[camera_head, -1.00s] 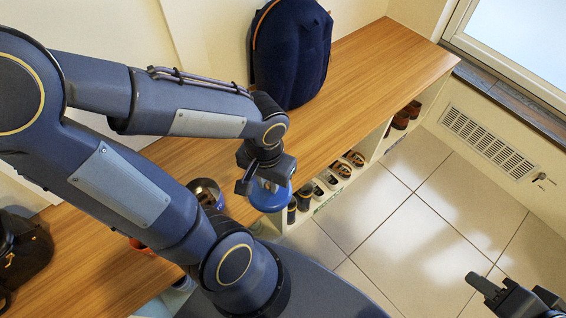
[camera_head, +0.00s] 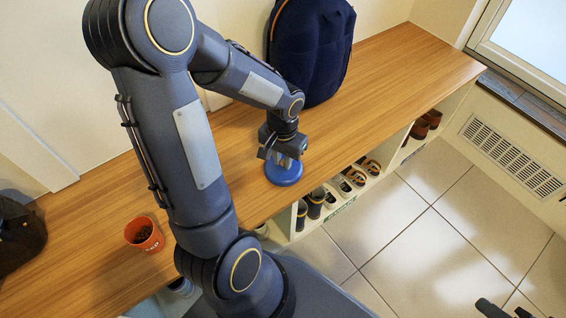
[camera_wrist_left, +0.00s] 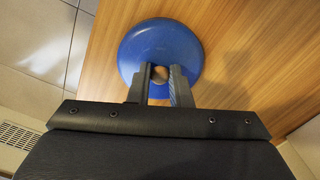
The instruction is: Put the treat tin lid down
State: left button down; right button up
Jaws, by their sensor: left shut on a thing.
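The treat tin lid is a round blue disc (camera_head: 284,174) with a small knob. My left gripper (camera_head: 284,158) is shut on its knob, from above. The lid is level over the wooden bench top near its front edge; I cannot tell whether it touches the wood. In the left wrist view the lid (camera_wrist_left: 136,45) sits between and beyond the left fingertips (camera_wrist_left: 160,75), with wood around it. The treat tin is hidden now, behind my left arm. My right gripper (camera_head: 502,309) is only partly in view at the bottom right corner.
The wooden bench (camera_head: 400,75) is clear right of the lid. A dark blue backpack (camera_head: 312,50) stands behind. Shoes (camera_head: 315,203) fill cubbies below the front edge.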

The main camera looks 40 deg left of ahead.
pick_arm(q)
jog(key=shift+f, duration=0.5)
pick_arm(e)
jog(key=shift+f, duration=0.25)
pick_arm(q)
jog(key=shift+f, duration=0.2)
jog(key=c, duration=1.3)
grip_release()
pick_arm(e)
jog(key=shift+f, duration=0.1)
pick_arm(q)
jog(key=shift+r, duration=0.15)
